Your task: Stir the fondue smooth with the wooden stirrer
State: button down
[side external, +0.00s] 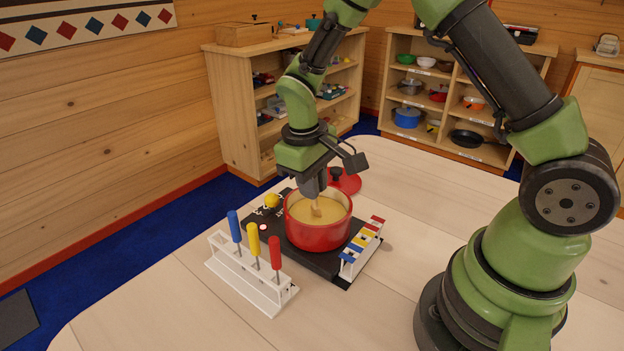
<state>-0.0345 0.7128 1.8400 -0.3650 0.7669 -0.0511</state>
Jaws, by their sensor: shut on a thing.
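A red pot (318,240) stands on a dark board on the table and holds pale yellow fondue (300,208). My gripper (313,192) points down over the pot. It is shut on the wooden stirrer (315,208), whose lower part shows just under the jaws. The stirrer's tip is in the fondue; how deep, I cannot tell. The jaws hide its upper part.
A white rack (245,280) with blue, yellow and red-handled forks stands in front left of the pot. A small rack with coloured pieces (361,246) is at its right. A red lid (345,182) and yellow ball (272,200) are close behind. The table's front is clear.

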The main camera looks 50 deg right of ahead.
jog(key=shift+r, duration=3.1)
